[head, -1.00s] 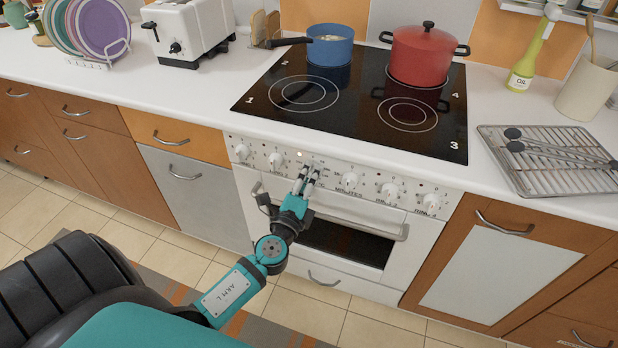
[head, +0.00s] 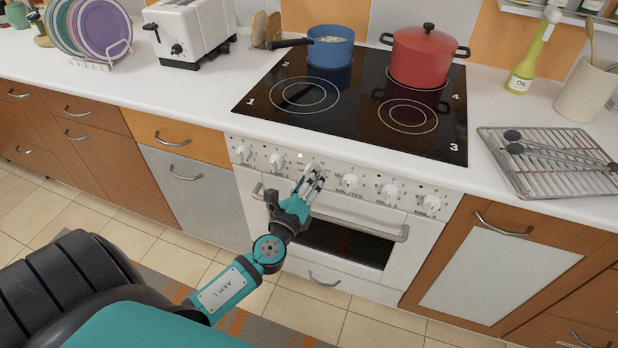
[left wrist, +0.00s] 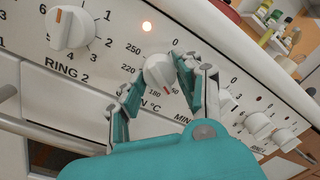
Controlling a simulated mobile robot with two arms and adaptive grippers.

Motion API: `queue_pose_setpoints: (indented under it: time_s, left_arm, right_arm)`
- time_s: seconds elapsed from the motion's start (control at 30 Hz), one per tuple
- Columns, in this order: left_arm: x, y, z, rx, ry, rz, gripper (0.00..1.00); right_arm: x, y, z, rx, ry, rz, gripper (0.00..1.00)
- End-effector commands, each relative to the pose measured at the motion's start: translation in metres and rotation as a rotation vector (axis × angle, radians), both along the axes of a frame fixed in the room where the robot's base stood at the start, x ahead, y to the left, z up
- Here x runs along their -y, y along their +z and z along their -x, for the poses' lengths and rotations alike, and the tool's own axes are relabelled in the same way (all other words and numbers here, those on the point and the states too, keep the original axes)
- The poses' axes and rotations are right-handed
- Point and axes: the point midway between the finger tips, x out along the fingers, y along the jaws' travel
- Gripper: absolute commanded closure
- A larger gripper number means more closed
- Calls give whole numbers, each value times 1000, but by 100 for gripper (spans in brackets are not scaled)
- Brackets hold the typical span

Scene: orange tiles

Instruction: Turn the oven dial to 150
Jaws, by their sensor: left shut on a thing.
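The oven dial (left wrist: 158,71) is a white round knob with a red pointer mark, in the middle of the left wrist view. Its mark points down and slightly right, between the 180 label and a partly hidden label ending in 50. My left gripper (head: 312,177) is at the oven's control panel (head: 262,160) in the head view, its fingers covering most of the dial there. In the left wrist view, my left gripper's two fingers (left wrist: 158,76) are closed in on opposite sides of the dial. My right gripper is in neither view.
The Ring 2 knob (left wrist: 67,28) is left of the dial; the minutes knob (head: 349,182) is to its right. A lit indicator (left wrist: 146,26) sits above. The oven handle (head: 385,229) runs below. A blue pot (head: 330,50) and red pot (head: 428,58) stand on the hob.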

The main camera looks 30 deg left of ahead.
Motion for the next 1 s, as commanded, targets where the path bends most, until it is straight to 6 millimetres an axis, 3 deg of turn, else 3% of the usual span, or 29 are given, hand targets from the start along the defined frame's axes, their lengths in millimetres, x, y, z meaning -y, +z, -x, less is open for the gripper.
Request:
queue_pose_setpoints:
  time_s: [0.3,0.33,0.5,0.8,1.0]
  left_arm:
    - [1,-2,1,-4,-2,1,98]
    - [1,-2,1,-4,-2,1,62]
    - [1,-1,0,-3,-2,1,42]
    - [1,-1,3,-2,-1,1,42]
    - [7,-4,31,-5,-2,0,42]
  right_arm:
    - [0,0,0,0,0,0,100]
    - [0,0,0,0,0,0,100]
    - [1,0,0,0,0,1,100]
    - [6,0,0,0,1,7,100]
    - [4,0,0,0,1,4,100]
